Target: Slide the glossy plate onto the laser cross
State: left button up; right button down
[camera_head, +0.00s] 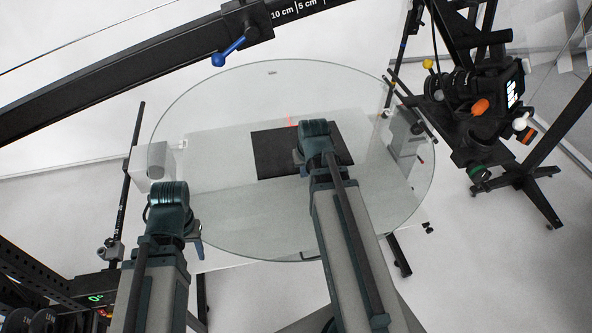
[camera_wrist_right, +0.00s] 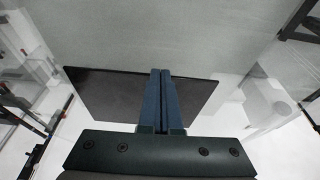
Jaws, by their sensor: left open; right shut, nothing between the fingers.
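The glossy plate (camera_head: 272,155) is a flat dark square lying on the round glass turntable (camera_head: 215,215). It also shows in the right wrist view (camera_wrist_right: 112,93), behind the fingers. A short red laser line (camera_head: 290,121) shows at the plate's far edge; the rest of the cross cannot be made out. My right gripper (camera_wrist_right: 161,72) is shut and empty, its fingertips over the plate; whether they touch it I cannot tell. In the head view my right wrist covers part of the plate's right side. My left gripper (camera_head: 198,248) is open and empty, near the turntable's front left edge.
A camera on a black stand (camera_head: 485,95) is at the right. A black beam with a scale (camera_head: 130,75) crosses the upper left. A white box (camera_head: 153,165) stands by the turntable's left edge. The glass around the plate is clear.

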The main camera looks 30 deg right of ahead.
aim_at(290, 145)
jog(key=shift+f, duration=0.1)
jog(key=b+x, duration=1)
jog(key=shift+f, duration=0.3)
jog(key=w, duration=0.2)
jog(key=w+r, duration=0.1)
jog(key=shift+d, duration=0.4)
jog(key=shift+w+d, duration=0.1)
jog(key=shift+w, duration=0.3)
jog(key=w+d, duration=0.1)
jog(key=w, duration=0.4)
jog(key=w+d, duration=0.1)
jog(key=w, duration=0.4)
jog(key=w+d, duration=0.1)
jog(key=w, duration=0.4)
jog(key=shift+w+d, duration=0.25)
jog(key=shift+d, duration=0.15)
jog(key=shift+s, duration=0.2)
